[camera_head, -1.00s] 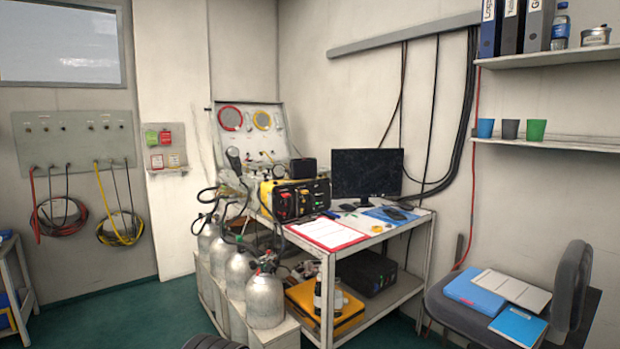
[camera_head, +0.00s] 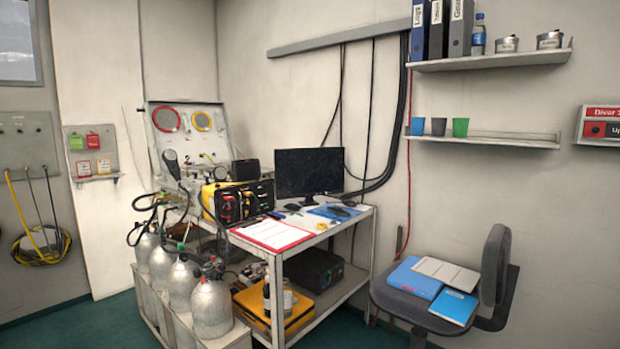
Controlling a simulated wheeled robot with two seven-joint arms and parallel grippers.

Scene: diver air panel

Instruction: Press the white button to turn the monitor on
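The monitor (camera_head: 309,172) stands at the back of a white metal table (camera_head: 372,214), against the wall. Its screen is dark. I cannot make out a white button on the monitor or near it at this distance. The table is some way ahead of me. Neither of my grippers is in view.
Grey gas cylinders (camera_head: 211,308) stand at the table's left front. A yellow-black unit (camera_head: 238,200) and a red-edged sheet (camera_head: 270,234) lie on the table. An office chair (camera_head: 497,265) with folders stands to the right. Green floor shows at lower left.

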